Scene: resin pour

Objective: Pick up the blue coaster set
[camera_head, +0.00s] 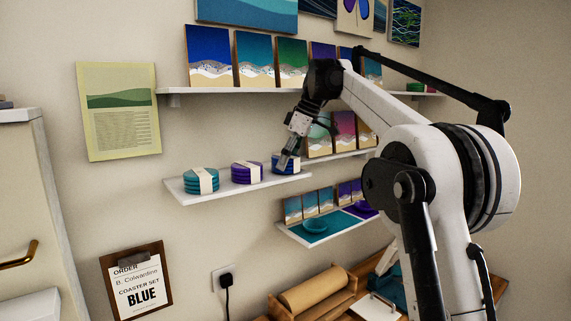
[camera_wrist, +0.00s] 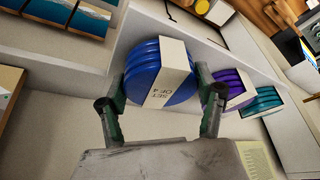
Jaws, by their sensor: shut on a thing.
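The blue coaster set (camera_head: 288,164) is a stack of round coasters at the right part of the small middle wall shelf. It has a pale paper band, which reads "SET OF 4" in the wrist view (camera_wrist: 135,72). My gripper (camera_head: 287,160) reaches down to it from above. In the wrist view the two fingers of my gripper (camera_wrist: 160,88) stand on either side of the stack, shut on it. The set still appears at shelf level; I cannot tell whether it touches the shelf.
A purple coaster set (camera_head: 240,174) and a teal coaster set (camera_head: 193,182) stand to the left on the shelf (camera_head: 225,192). Framed panels stand on shelves above (camera_head: 250,91) and behind. A clipboard reading "COASTER SET BLUE" (camera_head: 137,285) hangs below.

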